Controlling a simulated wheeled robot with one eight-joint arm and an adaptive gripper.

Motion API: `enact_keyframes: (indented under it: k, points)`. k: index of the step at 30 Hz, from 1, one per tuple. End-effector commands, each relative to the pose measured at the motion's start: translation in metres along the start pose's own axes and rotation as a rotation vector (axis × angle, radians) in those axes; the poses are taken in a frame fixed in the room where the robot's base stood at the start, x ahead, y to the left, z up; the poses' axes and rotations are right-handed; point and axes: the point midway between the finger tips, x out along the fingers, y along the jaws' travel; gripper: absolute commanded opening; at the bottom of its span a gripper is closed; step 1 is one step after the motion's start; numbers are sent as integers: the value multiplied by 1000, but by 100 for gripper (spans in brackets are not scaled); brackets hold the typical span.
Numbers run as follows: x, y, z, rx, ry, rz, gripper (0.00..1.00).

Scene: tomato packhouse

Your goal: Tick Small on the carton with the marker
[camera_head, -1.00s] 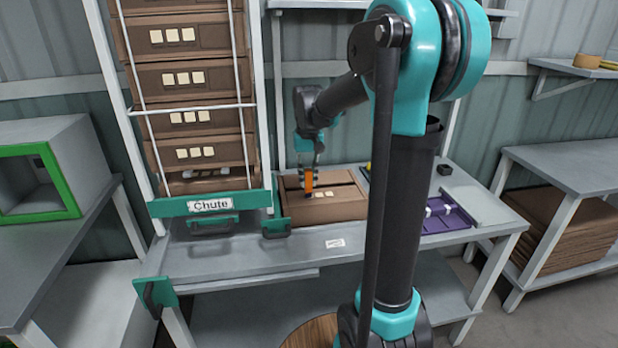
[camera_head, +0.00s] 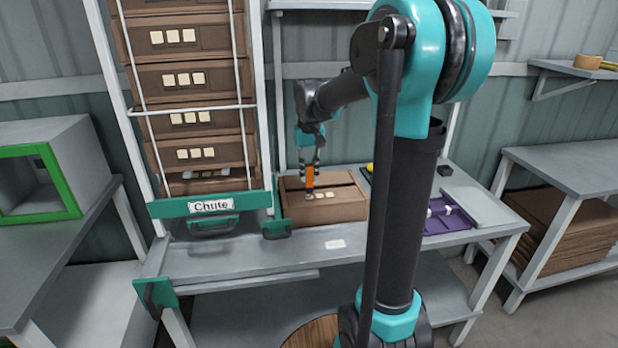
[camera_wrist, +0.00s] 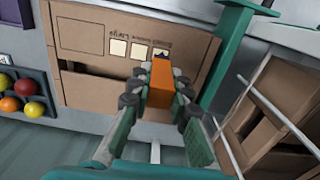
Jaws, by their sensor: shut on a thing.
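A brown carton (camera_head: 345,208) lies on the workbench, with a row of three pale boxes on its face. It also shows in the wrist view (camera_wrist: 90,92), where the printed words are upside down; "Large" is legible by the box farthest left. My gripper (camera_wrist: 160,95) is shut on an orange marker (camera_wrist: 161,82), which also shows in the head view (camera_head: 309,177). The marker points down at the pale box (camera_wrist: 161,53) at the right end in the wrist view, the left end in the head view. Something dark shows there; I cannot tell tip from ink, or whether they touch.
The chute rack (camera_head: 211,206) with stacked cartons stands left of the carton. A purple tray (camera_head: 446,216) sits to the right on the workbench. A white label (camera_head: 335,244) lies in front. The wrist view shows a dark tray (camera_wrist: 42,92) with red, yellow and orange balls.

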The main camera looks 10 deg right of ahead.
Motion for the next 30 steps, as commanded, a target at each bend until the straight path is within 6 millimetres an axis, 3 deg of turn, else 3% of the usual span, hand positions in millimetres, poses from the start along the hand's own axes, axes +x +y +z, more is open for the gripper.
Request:
enact_keyframes:
  k: [15,30]
  points:
    - [-37,0,0,0,0,0,0]
    - [-42,0,0,0,0,0,0]
